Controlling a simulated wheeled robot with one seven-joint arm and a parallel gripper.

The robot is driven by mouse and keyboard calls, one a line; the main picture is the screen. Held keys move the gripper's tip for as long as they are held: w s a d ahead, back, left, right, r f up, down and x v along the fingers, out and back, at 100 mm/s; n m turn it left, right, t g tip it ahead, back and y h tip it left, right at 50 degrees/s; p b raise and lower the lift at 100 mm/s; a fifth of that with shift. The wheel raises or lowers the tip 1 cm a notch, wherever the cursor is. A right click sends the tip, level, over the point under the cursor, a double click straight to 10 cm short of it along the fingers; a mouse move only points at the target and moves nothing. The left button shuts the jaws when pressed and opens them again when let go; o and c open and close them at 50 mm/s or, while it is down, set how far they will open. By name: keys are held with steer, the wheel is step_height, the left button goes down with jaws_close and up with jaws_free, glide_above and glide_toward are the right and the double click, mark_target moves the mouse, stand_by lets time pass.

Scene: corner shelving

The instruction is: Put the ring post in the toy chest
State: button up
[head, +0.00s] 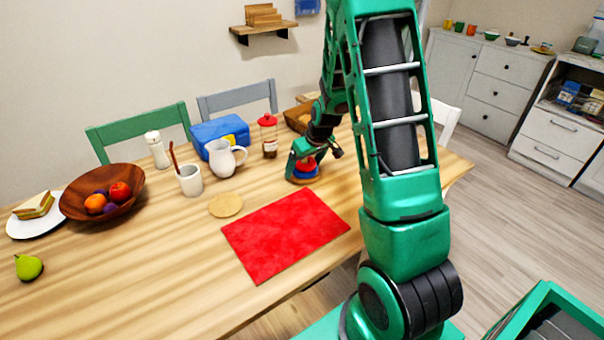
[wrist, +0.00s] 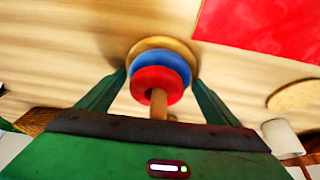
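The ring post (head: 304,170) stands upright on the far right part of the wooden table. In the wrist view the ring post (wrist: 157,84) shows a tan base, a blue ring, a red ring above it and a bare wooden peg. My gripper (head: 300,162) reaches down over it in the head view. In the wrist view the two green fingers of my gripper (wrist: 161,76) are spread, one on each side of the rings, with narrow gaps visible. I cannot make out a toy chest with certainty in either view.
A red mat (head: 285,235) and a round tan coaster (head: 226,205) lie nearer on the table (head: 130,285). A white jug (head: 224,158), a red-lidded jar (head: 269,140), a blue box (head: 212,133) and a basket (head: 296,118) stand close by. White cabinets (head: 490,85) stand beyond, right.

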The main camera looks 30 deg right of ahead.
steer(key=c, duration=0.4)
steer(key=shift+o, duration=0.2)
steer(key=shift+r, duration=0.15)
steer(key=shift+r, duration=0.9)
steer(key=shift+a+r, duration=0.2)
steer(key=shift+r, duration=0.4)
steer(key=shift+a+r, duration=0.15)
steer(key=shift+r, duration=0.45)
steer(key=a+r, duration=0.6)
steer(key=a, duration=0.5)
steer(key=shift+s+r, duration=0.25)
steer(key=shift+s, duration=0.15)
